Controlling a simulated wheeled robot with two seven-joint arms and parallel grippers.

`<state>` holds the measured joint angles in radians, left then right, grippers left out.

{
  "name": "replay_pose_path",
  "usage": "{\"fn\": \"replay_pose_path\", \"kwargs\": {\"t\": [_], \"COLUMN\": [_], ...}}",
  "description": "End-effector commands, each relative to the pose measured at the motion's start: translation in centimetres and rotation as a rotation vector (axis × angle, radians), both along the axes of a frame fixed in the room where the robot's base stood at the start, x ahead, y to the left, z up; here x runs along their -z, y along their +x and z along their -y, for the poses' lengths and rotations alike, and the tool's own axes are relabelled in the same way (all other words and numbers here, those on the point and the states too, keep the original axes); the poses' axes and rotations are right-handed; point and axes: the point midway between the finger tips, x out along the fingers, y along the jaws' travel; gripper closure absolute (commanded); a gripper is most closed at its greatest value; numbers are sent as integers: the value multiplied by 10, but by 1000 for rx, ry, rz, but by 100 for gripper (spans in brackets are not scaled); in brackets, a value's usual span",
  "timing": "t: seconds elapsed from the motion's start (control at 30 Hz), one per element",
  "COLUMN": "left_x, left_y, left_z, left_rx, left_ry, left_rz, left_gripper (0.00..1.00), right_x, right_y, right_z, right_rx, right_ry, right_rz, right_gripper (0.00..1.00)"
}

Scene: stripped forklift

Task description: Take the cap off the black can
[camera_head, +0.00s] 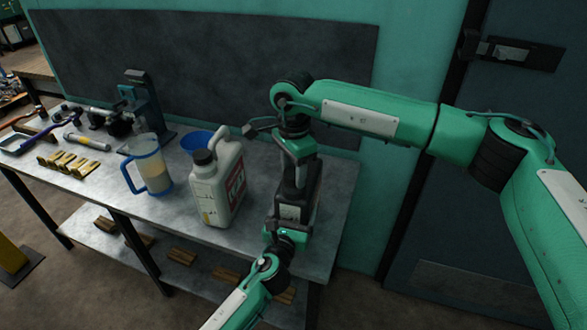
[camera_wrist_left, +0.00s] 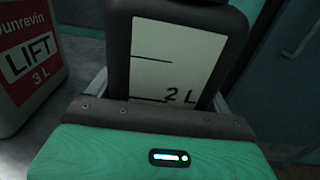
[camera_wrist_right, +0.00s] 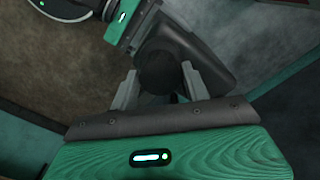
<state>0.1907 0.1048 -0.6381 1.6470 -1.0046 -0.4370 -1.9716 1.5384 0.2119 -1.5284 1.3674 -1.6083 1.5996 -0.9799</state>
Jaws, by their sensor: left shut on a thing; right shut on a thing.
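The black can (camera_head: 309,192) stands upright near the right end of the workbench. A pale "2 L" label fills the left wrist view on the can (camera_wrist_left: 165,60). My left gripper (camera_head: 287,228) is shut on the can's body from the front, with a finger at each side. My right gripper (camera_head: 298,160) points down from above. It is shut on the black cap, which shows between the fingers in the right wrist view (camera_wrist_right: 160,72). The can's shoulder shows behind the cap there. The right hand hides the cap's seat, so I cannot tell if it is loose.
A white "LIFT 3 L" canister (camera_head: 220,185) with a dark cap stands close left of the can. A clear jug (camera_head: 146,170) with a blue handle and a blue funnel (camera_head: 196,140) are farther left. The workbench's (camera_head: 335,205) right edge is close by.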

Motion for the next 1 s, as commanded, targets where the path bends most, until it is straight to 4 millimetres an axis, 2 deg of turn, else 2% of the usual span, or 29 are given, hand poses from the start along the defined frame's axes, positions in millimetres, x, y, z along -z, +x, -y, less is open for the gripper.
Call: {"fn": "replay_pose_path", "kwargs": {"t": [0.2,0.4,1.0], "left_x": [1,1,1], "left_y": [-1,-1,-1], "left_z": [0,0,0], "left_rx": [0,0,0], "left_ry": [1,1,1], "left_rz": [-2,-2,-2], "left_gripper": [80,80,80], "right_x": [-1,-1,-1], "right_y": [2,2,2], "right_z": [2,2,2], "right_rx": [-328,-531,-536], "right_ry": [-1,-1,-1], "right_rz": [5,5,5], "right_gripper": [80,80,80]}}
